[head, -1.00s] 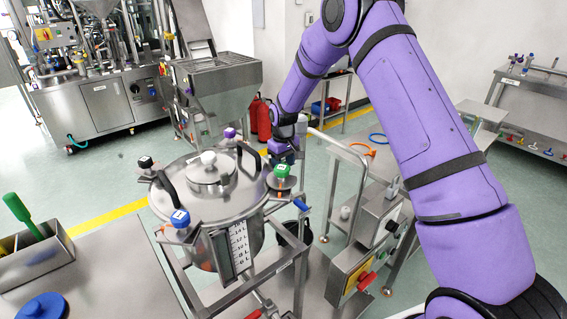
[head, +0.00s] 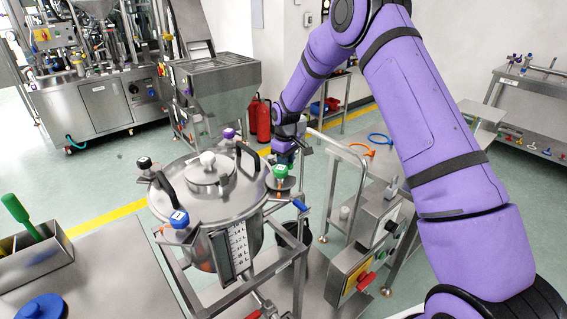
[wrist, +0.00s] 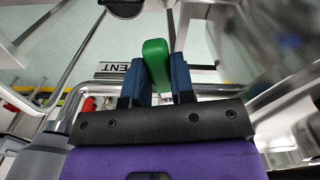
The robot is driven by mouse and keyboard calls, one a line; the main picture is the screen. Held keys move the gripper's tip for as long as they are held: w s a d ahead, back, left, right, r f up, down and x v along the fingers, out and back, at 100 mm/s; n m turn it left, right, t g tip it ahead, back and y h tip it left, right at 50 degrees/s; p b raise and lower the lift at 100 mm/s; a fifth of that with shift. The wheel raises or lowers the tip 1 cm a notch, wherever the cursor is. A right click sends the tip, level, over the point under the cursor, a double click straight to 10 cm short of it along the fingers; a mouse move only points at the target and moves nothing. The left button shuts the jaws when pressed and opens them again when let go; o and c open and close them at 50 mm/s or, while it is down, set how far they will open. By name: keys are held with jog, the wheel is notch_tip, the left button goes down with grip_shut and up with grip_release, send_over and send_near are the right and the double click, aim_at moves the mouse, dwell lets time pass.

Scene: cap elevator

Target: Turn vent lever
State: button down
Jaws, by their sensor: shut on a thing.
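The steel tank (head: 205,205) stands left of centre in the head view, with several coloured knobs around its lid. The green vent lever (wrist: 156,62) is between the two blue fingers of my gripper (wrist: 160,82) in the wrist view, and the gripper is shut on it. A label (wrist: 125,69) reading "ENT", partly covered, lies behind the lever. In the head view my gripper (head: 284,158) is at the tank's right rim, just above the green lever top (head: 281,171). The fingers hide part of the lever.
A blue-handled valve (head: 300,205) sits just below the rim on the right. A steel cart with a tall rail (head: 361,195) stands close to the right of my gripper. A black lid handle (head: 247,158) rises to the left.

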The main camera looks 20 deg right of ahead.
jog(key=shift+w+d+n, duration=0.4)
jog(key=shift+w+n, duration=0.1)
jog(key=shift+n, duration=0.55)
jog(key=shift+w+d+n, duration=0.35)
jog(key=shift+w+n, duration=0.1)
jog(key=shift+n, duration=0.55)
jog(key=shift+w+d+n, duration=0.4)
jog(key=shift+w+n, duration=0.1)
jog(key=shift+n, duration=0.55)
jog(key=c, duration=1)
grip_release()
jog(key=shift+o, duration=0.2)
notch_tip(320, 180, up, 11)
jog(key=shift+c, duration=0.5)
